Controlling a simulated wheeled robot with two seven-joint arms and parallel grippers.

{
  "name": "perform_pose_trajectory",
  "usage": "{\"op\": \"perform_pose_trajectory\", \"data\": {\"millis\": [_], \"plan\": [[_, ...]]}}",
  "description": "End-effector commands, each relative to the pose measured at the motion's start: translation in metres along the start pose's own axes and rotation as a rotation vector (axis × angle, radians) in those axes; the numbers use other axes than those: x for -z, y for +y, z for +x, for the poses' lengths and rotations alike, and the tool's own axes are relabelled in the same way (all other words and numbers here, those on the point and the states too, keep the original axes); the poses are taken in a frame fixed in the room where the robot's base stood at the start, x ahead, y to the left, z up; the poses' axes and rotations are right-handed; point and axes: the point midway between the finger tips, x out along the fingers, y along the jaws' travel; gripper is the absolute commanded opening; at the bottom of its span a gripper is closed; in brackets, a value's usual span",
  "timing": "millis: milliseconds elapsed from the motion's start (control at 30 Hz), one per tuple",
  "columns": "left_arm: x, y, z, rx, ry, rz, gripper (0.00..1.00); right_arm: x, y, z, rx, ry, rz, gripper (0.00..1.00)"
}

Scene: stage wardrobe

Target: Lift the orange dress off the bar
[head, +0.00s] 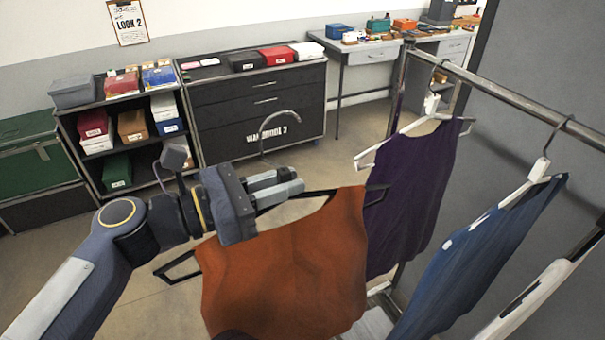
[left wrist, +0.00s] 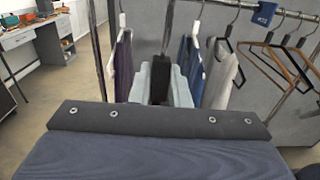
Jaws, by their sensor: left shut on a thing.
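The orange dress (head: 285,270) hangs on a black hanger (head: 178,266) in the head view, to the left of the bar (head: 520,100) and clear of it. The hanger's metal hook (head: 268,128) points up and is around nothing. My left gripper (head: 290,188) is shut on the black hanger near its neck, above the dress. In the left wrist view the gripper fingers (left wrist: 160,82) show with the dark hanger between them; the dress is not clearly seen there. My right gripper is in neither view.
A purple garment (head: 415,185) and a blue one (head: 470,260) hang on the bar close to the right of the orange dress. A pale garment (left wrist: 222,80) and empty hangers (left wrist: 265,65) hang further along. Shelves with boxes (head: 130,125) and a black drawer unit (head: 255,100) stand behind; open floor lies between.

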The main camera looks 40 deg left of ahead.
Motion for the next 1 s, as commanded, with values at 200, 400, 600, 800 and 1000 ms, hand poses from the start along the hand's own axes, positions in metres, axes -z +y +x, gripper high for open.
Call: {"op": "perform_pose_trajectory", "data": {"millis": [200,400,600,800,1000], "plan": [[-0.002,0.001,-0.027,-0.004,-0.004,0.001,0.0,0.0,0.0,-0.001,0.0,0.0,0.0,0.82],[-0.001,0.001,-0.051,-0.004,-0.004,0.001,0.0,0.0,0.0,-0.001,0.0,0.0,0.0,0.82],[-0.002,0.001,-0.074,-0.003,-0.004,0.002,0.0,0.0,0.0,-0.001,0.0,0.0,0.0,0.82],[-0.001,0.001,-0.097,-0.004,-0.002,0.001,0.0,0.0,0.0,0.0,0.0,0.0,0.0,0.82],[-0.001,0.001,-0.113,-0.002,-0.003,0.002,0.0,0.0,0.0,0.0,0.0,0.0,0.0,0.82]]}}
